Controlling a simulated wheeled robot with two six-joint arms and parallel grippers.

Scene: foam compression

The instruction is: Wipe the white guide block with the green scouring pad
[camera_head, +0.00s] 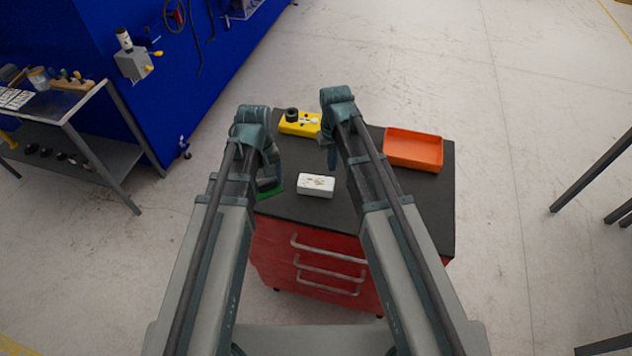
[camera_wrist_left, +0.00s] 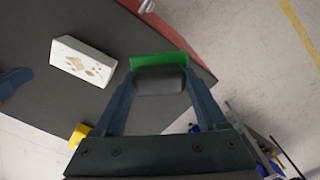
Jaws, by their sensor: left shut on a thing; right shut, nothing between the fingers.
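The white guide block (camera_head: 316,190) lies on the dark top of the cart, with brownish smudges on its upper face. The block also shows in the left wrist view (camera_wrist_left: 82,62), apart from the pad. My left gripper (camera_head: 267,179) is shut on the green scouring pad (camera_head: 275,191) by its dark grip, to the left of the block. In the left wrist view the fingers hold this dark grip, with the green pad (camera_wrist_left: 158,61) beyond it. I cannot tell whether the pad touches the cart top. My right gripper (camera_head: 331,158) is shut and empty, above and behind the block.
A yellow holder (camera_head: 300,127) with a black knob stands at the back of the cart top (camera_head: 425,210). An orange tray (camera_head: 413,150) sits at the back right. Bare surface lies around the block. The cart's front edge is close to the pad.

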